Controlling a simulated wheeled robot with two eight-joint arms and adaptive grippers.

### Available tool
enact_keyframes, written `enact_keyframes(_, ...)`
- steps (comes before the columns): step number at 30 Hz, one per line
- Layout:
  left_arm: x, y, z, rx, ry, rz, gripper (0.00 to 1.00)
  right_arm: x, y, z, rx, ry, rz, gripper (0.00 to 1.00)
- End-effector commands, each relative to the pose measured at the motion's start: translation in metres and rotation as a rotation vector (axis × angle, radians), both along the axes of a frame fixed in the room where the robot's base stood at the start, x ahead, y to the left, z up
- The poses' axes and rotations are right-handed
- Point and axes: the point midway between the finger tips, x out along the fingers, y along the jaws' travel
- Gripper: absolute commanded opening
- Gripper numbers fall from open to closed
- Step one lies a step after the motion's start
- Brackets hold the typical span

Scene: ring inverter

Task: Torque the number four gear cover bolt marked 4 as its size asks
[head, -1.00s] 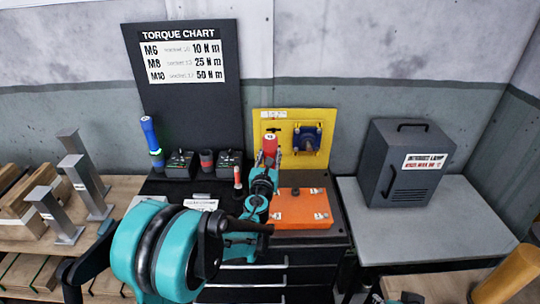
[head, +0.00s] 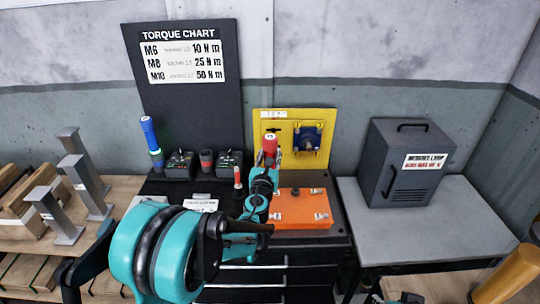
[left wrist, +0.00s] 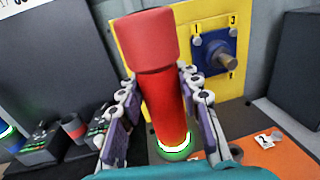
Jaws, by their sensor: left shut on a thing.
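My left gripper (head: 268,170) is shut on a red torque tool (head: 270,146), which stands about upright. In the left wrist view the tool (left wrist: 165,85) sits between the two finger pads, with a glowing green-white ring at its lower end. The blue gear cover (head: 308,139) is on a yellow panel (head: 264,124) behind and to the right of the tool, apart from it. In the left wrist view the cover (left wrist: 212,52) has a protruding shaft and small number marks around it, 1 and 3 among them. A bolt marked 4 cannot be made out.
An orange plate (head: 302,212) with small fittings lies in front of the panel. A blue tool (head: 150,134) and dark dock units (head: 180,164) stand at left. The torque chart (head: 184,62) lists M6 10, M8 25, M10 50 Nm. A grey cabinet (head: 405,165) stands at right.

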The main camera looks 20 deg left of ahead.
Motion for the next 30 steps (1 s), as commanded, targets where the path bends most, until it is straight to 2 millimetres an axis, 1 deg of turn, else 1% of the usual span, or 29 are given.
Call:
enact_keyframes(21, 0.000, 0.000, 0.042, 0.000, 0.000, 0.000, 0.00, 0.000, 0.000, 0.031, 0.000, 0.000, 0.000, 0.40)
enact_keyframes(25, 0.000, 0.000, 0.048, 0.000, 0.000, 0.000, 0.00, 0.000, 0.000, 0.035, 0.000, 0.000, 0.000, 0.40)
enact_keyframes(30, 0.000, 0.000, 0.048, 0.000, 0.000, 0.000, 0.00, 0.000, 0.000, 0.035, 0.000, 0.000, 0.000, 0.40)
